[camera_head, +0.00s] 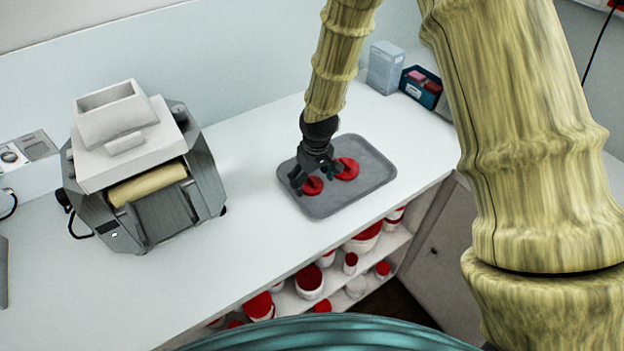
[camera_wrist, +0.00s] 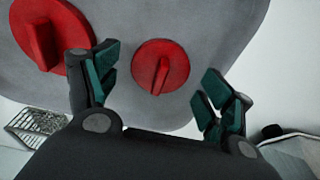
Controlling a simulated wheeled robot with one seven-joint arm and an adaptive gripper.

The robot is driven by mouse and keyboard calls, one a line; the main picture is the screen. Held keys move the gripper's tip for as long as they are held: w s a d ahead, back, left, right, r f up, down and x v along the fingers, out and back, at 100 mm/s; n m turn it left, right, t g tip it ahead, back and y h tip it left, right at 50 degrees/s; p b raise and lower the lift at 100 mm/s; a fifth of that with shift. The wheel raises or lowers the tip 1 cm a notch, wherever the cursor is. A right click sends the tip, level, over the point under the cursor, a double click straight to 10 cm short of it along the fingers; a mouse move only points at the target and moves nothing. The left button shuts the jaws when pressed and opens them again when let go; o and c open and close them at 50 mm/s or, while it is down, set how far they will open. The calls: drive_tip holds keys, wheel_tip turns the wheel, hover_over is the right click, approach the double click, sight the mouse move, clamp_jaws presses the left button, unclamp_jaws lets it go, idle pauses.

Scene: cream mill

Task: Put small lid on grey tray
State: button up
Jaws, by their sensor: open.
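The grey tray (camera_head: 345,202) lies on the white counter and holds two red lids. The small lid (camera_head: 312,186) is on the tray's left part, and it also shows in the wrist view (camera_wrist: 160,67) with its raised grip bar upward. The larger red lid (camera_head: 347,168) lies to its right on the tray; in the wrist view it is at the upper left (camera_wrist: 42,38). My gripper (camera_head: 315,180) is over the tray at the small lid. In the wrist view its fingers (camera_wrist: 160,88) are apart, with the small lid between and slightly beyond them, not gripped.
A grey and white mill (camera_head: 140,165) stands on the counter to the left. A blue box (camera_head: 421,86) and a pale carton (camera_head: 385,67) stand at the back right. Red-lidded tubs (camera_head: 309,281) fill shelves below the counter. Counter between mill and tray is clear.

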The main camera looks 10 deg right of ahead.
sight(315, 183)
wheel_tip(315, 183, up, 12)
drive_tip(key=s+b, duration=0.1)
drive_tip(key=b, duration=0.2)
drive_tip(key=shift+s+d+f+b, duration=0.15)
drive_tip(key=shift+d+b, duration=0.05)
drive_tip(key=shift+b, duration=0.2)
idle(0.5)
